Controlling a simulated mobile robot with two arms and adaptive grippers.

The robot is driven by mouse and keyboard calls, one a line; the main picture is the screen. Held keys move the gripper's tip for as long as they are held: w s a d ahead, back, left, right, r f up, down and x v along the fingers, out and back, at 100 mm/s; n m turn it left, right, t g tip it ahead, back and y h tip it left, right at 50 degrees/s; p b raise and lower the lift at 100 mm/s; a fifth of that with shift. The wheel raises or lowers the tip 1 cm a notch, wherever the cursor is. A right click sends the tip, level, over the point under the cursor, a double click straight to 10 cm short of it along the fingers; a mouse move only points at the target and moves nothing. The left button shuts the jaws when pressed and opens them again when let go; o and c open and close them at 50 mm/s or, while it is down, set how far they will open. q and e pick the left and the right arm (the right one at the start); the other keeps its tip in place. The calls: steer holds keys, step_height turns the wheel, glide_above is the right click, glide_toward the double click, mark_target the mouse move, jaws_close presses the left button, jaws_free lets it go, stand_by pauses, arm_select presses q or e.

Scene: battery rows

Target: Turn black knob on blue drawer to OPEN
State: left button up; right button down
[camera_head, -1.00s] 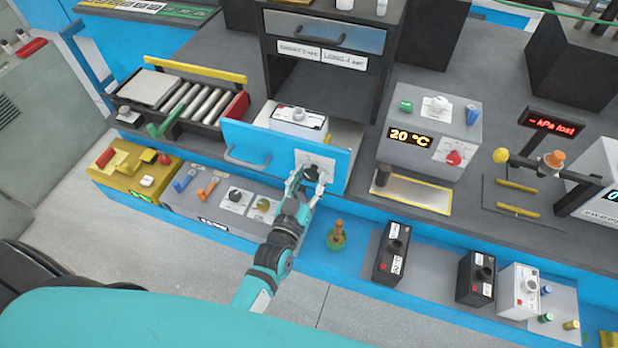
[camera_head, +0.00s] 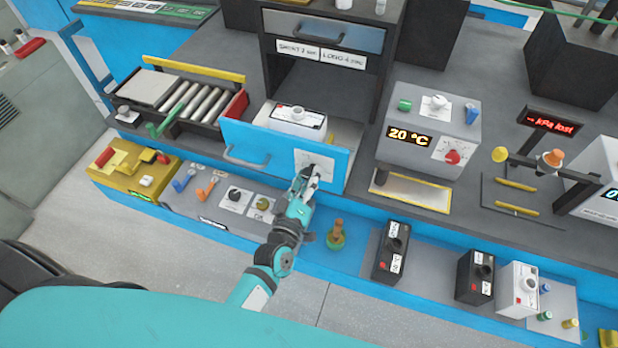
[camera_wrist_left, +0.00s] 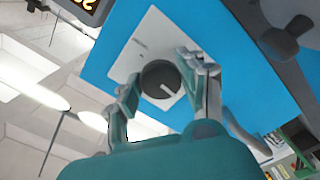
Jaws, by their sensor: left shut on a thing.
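The blue drawer (camera_head: 250,140) is pulled out from the bench and holds a white box with a round top (camera_head: 297,119). A white plate (camera_head: 312,158) sits on the right part of its front. The black knob (camera_wrist_left: 157,78) shows in the left wrist view on the white plate (camera_wrist_left: 150,45), with a light pointer line on its face. My left gripper (camera_head: 308,174) is at the plate. In the wrist view its two fingers (camera_wrist_left: 162,77) are closed on opposite sides of the knob. In the head view the gripper hides the knob. The plate's lettering is too small to read.
A grey panel with knobs and levers (camera_head: 212,195) lies below the drawer. A green-and-orange object (camera_head: 337,235) stands right of my forearm. Black boxes (camera_head: 391,250) stand further right, and a temperature unit (camera_head: 430,125) stands on the bench. A drawer handle (camera_head: 247,158) sticks out left.

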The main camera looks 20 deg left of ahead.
arm_select(q)
steer(key=shift+n, duration=0.5)
steer(key=o, duration=1.2)
steer(key=s, duration=1.2)
steer(key=shift+a, duration=0.2)
steer(key=shift+d, duration=0.1)
